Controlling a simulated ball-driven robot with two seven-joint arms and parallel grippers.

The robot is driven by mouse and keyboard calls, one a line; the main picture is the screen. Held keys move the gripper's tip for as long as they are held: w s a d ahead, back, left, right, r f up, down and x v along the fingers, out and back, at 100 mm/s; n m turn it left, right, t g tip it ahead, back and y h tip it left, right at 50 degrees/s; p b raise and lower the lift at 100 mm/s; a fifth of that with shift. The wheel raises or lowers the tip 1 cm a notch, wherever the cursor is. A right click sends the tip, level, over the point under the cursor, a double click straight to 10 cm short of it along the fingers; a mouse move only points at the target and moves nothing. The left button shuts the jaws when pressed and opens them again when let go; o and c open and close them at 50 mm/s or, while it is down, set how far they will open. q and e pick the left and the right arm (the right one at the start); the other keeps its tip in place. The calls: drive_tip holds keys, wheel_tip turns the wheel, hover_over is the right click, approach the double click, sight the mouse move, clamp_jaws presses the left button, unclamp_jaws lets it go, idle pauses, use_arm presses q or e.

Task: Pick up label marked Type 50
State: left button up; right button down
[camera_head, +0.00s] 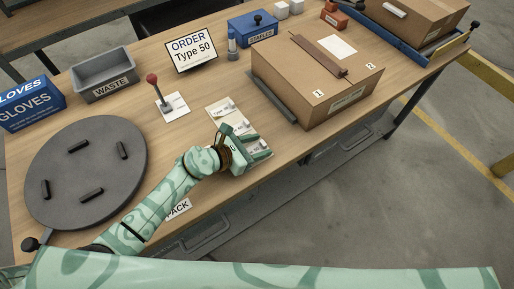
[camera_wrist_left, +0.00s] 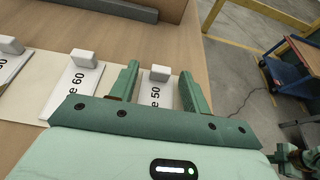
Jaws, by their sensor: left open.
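The label ending in "50" (camera_wrist_left: 155,97) lies at the right end of a row of labels in the left wrist view. It is a white plate with a small raised grey tab (camera_wrist_left: 160,73). My left gripper (camera_wrist_left: 160,76) is open, with one finger on each side of that tab. I cannot tell whether either finger touches it. The gripper's front edge hides the label's lower part. In the head view, my left gripper (camera_head: 252,144) is over the front end of the label strip (camera_head: 218,107) and covers part of it. The order sign (camera_head: 193,49) reads "Type 50".
The "60" label (camera_wrist_left: 76,80) lies left of the fingers, with another beyond it. A large cardboard box (camera_head: 310,83) stands to the right of the strip. A red-knobbed stand (camera_head: 153,80), waste bin (camera_head: 105,76) and round grey plate (camera_head: 100,150) are to the left.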

use_arm(q)
drive_tip(key=shift+c, duration=0.4)
drive_tip(key=c, duration=0.6)
drive_tip(key=shift+r, duration=0.1)
